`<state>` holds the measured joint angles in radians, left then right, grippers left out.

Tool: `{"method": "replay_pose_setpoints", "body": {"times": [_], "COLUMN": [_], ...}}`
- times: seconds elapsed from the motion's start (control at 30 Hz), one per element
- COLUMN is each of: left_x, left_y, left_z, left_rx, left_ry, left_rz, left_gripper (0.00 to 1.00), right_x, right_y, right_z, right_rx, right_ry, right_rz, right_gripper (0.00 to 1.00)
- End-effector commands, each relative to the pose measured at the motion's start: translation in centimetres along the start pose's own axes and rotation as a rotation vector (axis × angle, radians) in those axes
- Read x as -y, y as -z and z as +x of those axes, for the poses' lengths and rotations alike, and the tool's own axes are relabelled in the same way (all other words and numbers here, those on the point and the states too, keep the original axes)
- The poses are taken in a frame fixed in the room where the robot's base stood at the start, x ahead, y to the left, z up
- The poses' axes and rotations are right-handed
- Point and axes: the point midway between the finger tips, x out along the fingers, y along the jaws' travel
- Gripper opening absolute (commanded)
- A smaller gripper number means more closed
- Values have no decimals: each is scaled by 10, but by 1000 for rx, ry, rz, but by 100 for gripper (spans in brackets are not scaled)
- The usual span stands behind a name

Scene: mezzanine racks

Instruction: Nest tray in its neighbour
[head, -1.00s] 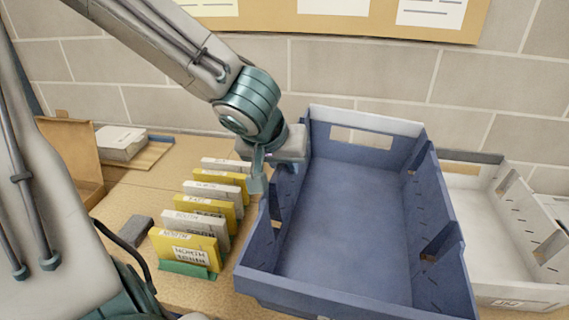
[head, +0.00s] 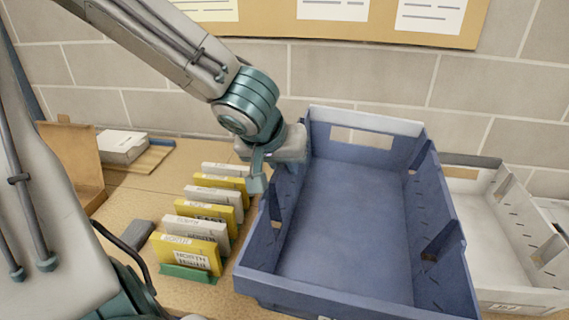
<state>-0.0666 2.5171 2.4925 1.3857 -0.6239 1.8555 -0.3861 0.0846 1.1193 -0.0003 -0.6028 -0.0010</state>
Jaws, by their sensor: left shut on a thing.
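The blue tray (head: 345,215) is upright and empty, with slots cut in its end and side walls. My left gripper (head: 268,172) is shut on the blue tray's left wall, near the far end. The pale grey-white tray (head: 535,294) stands to the right, empty where it shows. The blue tray hides the white tray's left side. I cannot tell how far the blue tray overlaps it or whether it is clear of the tabletop. My right gripper is out of view.
A row of yellow and white cards (head: 190,250) stands in a green holder left of the blue tray. A cardboard box (head: 72,160) and a white stack (head: 121,146) lie farther left. A dark grey block (head: 137,234) lies near the cards. A brick wall closes the back.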

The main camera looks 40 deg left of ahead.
Motion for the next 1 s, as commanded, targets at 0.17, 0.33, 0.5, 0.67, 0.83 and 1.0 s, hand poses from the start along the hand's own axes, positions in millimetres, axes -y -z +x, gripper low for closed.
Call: {"method": "replay_pose_setpoints", "body": {"times": [0.17, 0.33, 0.5, 0.67, 0.83, 1.0], "left_x": [-1, 0, 0, 0, 0, 0], "left_y": [0, 1, 0, 0, 1, 1], "left_z": [0, 0, 0, 1, 0, 0], "left_rx": [3, 3, 0, -10, -9, -9], "left_ry": [-43, -44, -35, -9, -7, -7], "left_rz": [-28, -28, -38, -80, -89, -89], "left_gripper": [0, 0, 0, 0, 0, 0], "right_x": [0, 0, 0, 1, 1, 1], "right_y": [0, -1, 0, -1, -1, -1], "right_z": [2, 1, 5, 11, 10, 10], "right_rx": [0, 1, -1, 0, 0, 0], "right_ry": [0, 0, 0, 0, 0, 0], "right_rz": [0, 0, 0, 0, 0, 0], "right_gripper": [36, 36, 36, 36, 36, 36]}}
